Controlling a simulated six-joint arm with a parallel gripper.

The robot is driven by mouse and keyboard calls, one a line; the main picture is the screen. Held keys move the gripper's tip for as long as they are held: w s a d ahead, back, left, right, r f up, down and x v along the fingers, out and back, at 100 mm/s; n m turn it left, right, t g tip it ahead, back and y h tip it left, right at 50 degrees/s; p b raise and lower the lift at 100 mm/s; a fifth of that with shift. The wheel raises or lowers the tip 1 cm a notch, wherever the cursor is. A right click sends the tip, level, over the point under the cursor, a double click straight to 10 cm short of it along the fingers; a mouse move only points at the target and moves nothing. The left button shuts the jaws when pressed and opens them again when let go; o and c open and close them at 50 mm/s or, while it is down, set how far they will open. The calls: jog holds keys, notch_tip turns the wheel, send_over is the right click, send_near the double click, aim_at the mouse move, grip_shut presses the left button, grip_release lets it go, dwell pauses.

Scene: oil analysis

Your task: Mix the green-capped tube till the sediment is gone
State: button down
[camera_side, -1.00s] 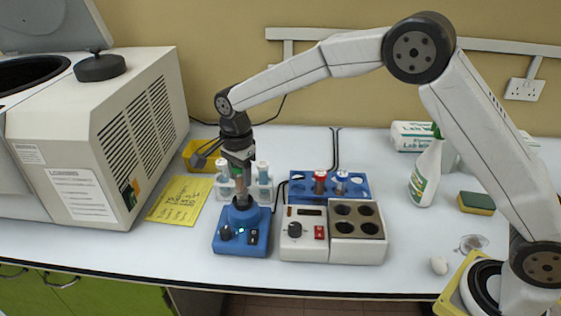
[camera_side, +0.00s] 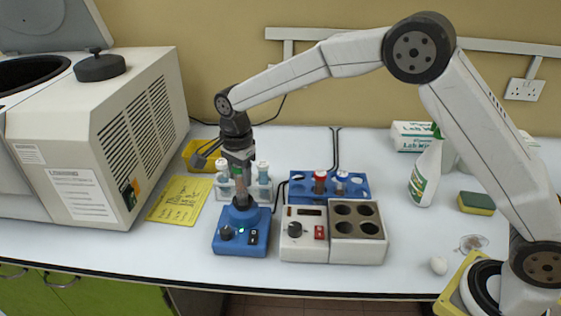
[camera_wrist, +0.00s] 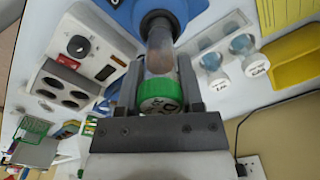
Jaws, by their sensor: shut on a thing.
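The mixer also shows at the top of the wrist view (camera_wrist: 122,14). A small green light glows on the mixer's front. The very bottom is hidden in the cup, so I cannot tell how much sediment there is.
A white rack with two pale-capped tubes (camera_side: 263,172) stands behind the mixer. A blue rack (camera_side: 300,188) holds a red-capped and a white-capped tube. A heater block (camera_side: 358,245) is right of the mixer. A centrifuge (camera_side: 110,150) and yellow sheet (camera_side: 180,199) are left.

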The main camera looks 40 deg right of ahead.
jog(key=shift+r, duration=0.1)
dwell(0.4)
jog(key=shift+r, duration=4.4)
